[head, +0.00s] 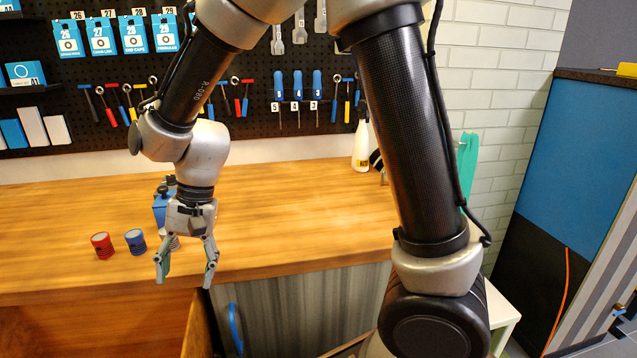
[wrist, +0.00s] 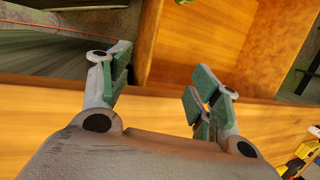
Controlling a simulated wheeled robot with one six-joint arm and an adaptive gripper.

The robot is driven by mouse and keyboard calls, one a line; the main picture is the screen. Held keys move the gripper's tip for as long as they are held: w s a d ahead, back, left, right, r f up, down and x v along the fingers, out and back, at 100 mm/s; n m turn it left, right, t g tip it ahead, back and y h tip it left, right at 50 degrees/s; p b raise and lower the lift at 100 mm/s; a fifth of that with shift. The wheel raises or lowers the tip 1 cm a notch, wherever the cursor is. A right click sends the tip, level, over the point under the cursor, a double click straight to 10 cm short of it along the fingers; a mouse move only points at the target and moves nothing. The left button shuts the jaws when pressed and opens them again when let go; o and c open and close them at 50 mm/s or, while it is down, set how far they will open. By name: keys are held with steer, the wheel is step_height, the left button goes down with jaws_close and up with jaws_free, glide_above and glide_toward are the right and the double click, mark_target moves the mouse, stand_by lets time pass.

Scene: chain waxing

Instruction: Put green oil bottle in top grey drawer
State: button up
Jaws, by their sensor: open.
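My gripper (head: 186,277) points down, open and empty, at the front edge of the wooden bench. Its spread fingers also show in the wrist view (wrist: 165,85). Below it in the head view is an open wooden-sided drawer (head: 196,335); its front is not visible. The wrist view shows an open wooden compartment (wrist: 200,45) just beyond the fingertips. A small green thing (wrist: 183,2) is cut off at that view's top edge; I cannot tell whether it is the green oil bottle. No whole green oil bottle is identifiable in the head view.
A red cylinder (head: 103,246), a blue cylinder (head: 135,242) and a blue device (head: 162,205) stand on the bench (head: 290,215). A white bottle (head: 361,150) stands at the back. A grey cabinet front (head: 310,310) has a blue handle (head: 235,328). A teal object (head: 467,165) is partly behind my arm.

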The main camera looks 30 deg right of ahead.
steer(key=d+r+n+t, duration=0.1)
steer(key=d+r, duration=0.3)
steer(key=d, duration=0.2)
steer(key=d+r+t, duration=0.1)
steer(key=d+r, duration=0.3)
steer(key=d, duration=0.3)
steer(key=s+d+r+n+t+h, duration=0.1)
steer(key=s+d+r, duration=0.1)
steer(key=s+d, duration=0.2)
steer(key=s+d+r+t+h, duration=0.1)
steer(key=s+d+r, duration=0.2)
steer(key=d, duration=0.7)
steer(key=s+d+r+n+t+h, duration=0.1)
steer(key=s+d+r, duration=0.1)
steer(key=s+d, duration=0.3)
steer(key=d, duration=0.2)
steer(key=shift+d+r+n+t, duration=0.15)
steer(key=shift+d+n+t, duration=0.15)
steer(key=shift+t, duration=0.1)
steer(key=shift+w, duration=0.1)
steer(key=shift+c, duration=0.3)
